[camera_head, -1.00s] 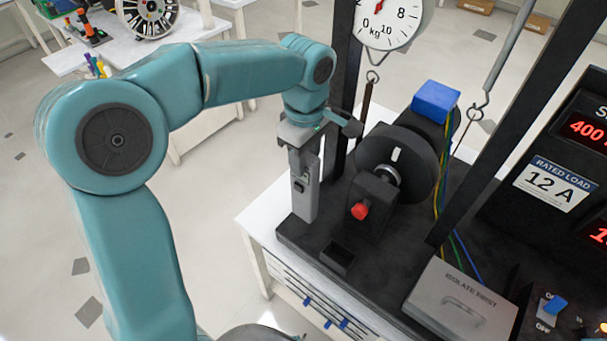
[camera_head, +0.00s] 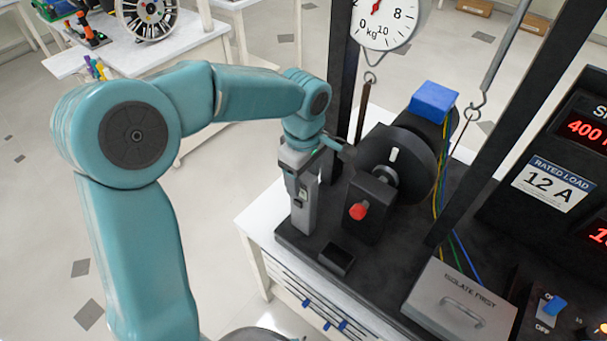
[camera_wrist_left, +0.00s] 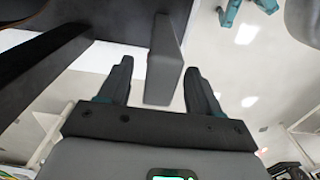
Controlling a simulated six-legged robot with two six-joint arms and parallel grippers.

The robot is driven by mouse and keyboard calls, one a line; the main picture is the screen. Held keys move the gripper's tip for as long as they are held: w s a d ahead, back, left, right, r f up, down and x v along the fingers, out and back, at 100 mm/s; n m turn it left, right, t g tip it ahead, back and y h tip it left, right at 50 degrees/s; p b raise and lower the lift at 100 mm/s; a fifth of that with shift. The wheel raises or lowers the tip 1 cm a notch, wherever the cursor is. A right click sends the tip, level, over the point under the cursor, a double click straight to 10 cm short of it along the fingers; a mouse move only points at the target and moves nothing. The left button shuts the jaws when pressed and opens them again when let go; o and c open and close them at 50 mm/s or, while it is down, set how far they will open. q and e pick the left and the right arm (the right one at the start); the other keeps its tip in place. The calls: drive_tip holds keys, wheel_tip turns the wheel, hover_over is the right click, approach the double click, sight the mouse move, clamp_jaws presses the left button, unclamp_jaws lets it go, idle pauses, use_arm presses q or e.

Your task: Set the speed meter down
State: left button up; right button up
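The speed meter (camera_head: 303,210) is a grey upright box with a small pale display, over the front left part of the black rig base. My left gripper (camera_head: 300,172) holds it near its upper end from above. In the left wrist view the meter (camera_wrist_left: 165,60) is a grey slab between the two dark fingers (camera_wrist_left: 160,82); a gap shows beside the left finger. I cannot tell whether its lower end touches the base (camera_head: 305,249). My right gripper is not in view.
A black motor mount with a red knob (camera_head: 358,211) and dark disc (camera_head: 400,160) stand close right of the meter. A small black open box (camera_head: 336,259) is in front. A hanging dial scale (camera_head: 385,20) and dark posts rise behind.

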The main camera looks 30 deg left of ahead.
use_arm(q)
drive_tip(key=shift+r, duration=0.1)
wheel_tip(320, 180, up, 12)
drive_tip(key=shift+r+p, duration=0.15)
drive_tip(key=shift+p, duration=0.2)
drive_tip(key=shift+s, duration=0.15)
idle(0.5)
